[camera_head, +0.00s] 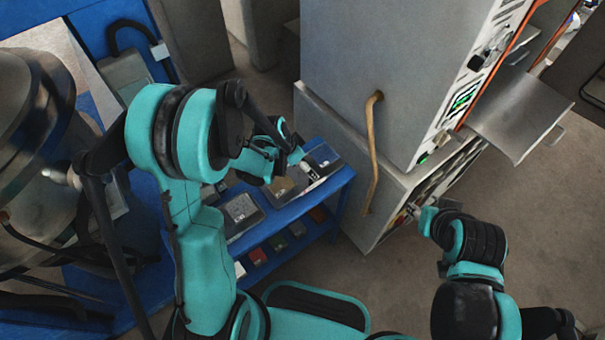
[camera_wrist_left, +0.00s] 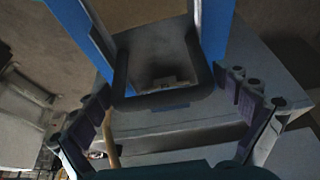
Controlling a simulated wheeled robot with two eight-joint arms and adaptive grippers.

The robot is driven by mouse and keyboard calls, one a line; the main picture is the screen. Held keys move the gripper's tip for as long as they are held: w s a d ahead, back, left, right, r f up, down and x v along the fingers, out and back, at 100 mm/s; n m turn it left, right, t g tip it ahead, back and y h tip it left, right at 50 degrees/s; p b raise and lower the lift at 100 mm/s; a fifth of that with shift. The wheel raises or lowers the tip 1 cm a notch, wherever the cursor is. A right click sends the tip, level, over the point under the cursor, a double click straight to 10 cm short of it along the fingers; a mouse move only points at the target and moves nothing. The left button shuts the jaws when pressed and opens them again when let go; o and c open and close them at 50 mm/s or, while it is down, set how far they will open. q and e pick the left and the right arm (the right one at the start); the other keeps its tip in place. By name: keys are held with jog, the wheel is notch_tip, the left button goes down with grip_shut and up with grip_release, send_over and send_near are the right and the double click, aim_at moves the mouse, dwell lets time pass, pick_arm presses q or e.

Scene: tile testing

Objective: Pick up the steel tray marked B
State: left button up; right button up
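Several trays lie in a row on the blue bench: a grey one (camera_head: 242,211), a brownish one (camera_head: 281,191) and a dark-rimmed one (camera_head: 324,159) at the far end. I cannot read a letter B on any of them. My left gripper (camera_head: 297,157) is over the far end of the row, partly hidden by its own arm. In the left wrist view its fingers (camera_wrist_left: 165,90) are spread wide on both sides of a dark-rimmed grey tray (camera_wrist_left: 121,72), with nothing held. My right gripper (camera_head: 428,218) is beside the grey cabinet; its fingers are too small to read.
The grey cabinet (camera_head: 365,60) stands just beyond the bench end, with a tan curved handle (camera_head: 372,150). A metal flap (camera_head: 515,112) sticks out on its right. The bench's lower shelf holds small coloured boxes (camera_head: 258,256). Floor (camera_head: 545,230) is clear at right.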

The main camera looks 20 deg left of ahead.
pick_arm(q)
jog(key=c, duration=1.6)
jog(key=shift+r, duration=0.15)
